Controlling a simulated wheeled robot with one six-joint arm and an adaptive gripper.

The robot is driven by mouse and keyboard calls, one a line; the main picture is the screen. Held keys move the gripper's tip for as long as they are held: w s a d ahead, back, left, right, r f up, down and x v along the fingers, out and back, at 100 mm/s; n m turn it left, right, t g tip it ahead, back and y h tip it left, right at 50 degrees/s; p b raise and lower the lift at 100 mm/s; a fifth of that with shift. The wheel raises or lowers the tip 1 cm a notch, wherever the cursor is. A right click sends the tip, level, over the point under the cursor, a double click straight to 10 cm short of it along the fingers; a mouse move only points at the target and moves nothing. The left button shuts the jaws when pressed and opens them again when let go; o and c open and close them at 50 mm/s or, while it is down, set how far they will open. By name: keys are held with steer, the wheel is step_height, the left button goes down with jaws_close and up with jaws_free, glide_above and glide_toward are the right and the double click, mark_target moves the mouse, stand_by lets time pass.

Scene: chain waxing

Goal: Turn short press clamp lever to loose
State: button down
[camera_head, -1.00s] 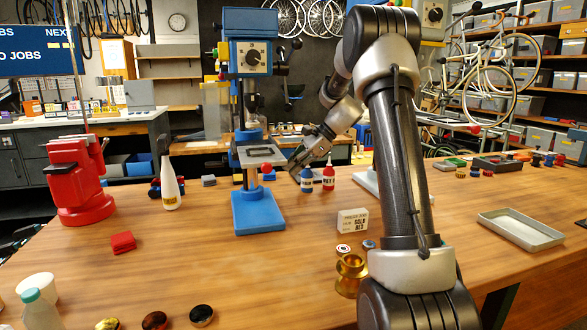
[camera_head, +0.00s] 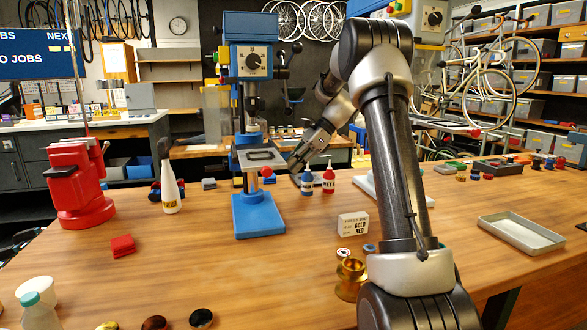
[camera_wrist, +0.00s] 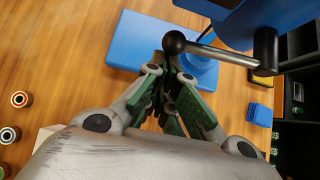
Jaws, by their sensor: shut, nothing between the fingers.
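The blue press (camera_head: 258,215) stands on the wooden bench left of my arm, with a flat grey table on its column. My gripper (camera_head: 292,165) is close to the right edge of that table; its fingers are small and dark there. In the wrist view my gripper (camera_wrist: 166,75) is shut and empty, its green-padded fingers together. Just beyond the fingertips a metal lever (camera_wrist: 218,52) with a black ball knob (camera_wrist: 174,42) runs right to a dark hub. I cannot tell whether knob and fingers touch. A red ball (camera_head: 267,171) shows below the press table.
A blue bottle (camera_head: 307,182) and a red bottle (camera_head: 328,180) stand just below my gripper. A white box (camera_head: 352,224) and a brass cup (camera_head: 350,279) are nearer. A red machine (camera_head: 78,185) and white bottle (camera_head: 171,190) stand left.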

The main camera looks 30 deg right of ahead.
steer(key=shift+w+r, duration=0.15)
steer(key=shift+r, duration=2.8)
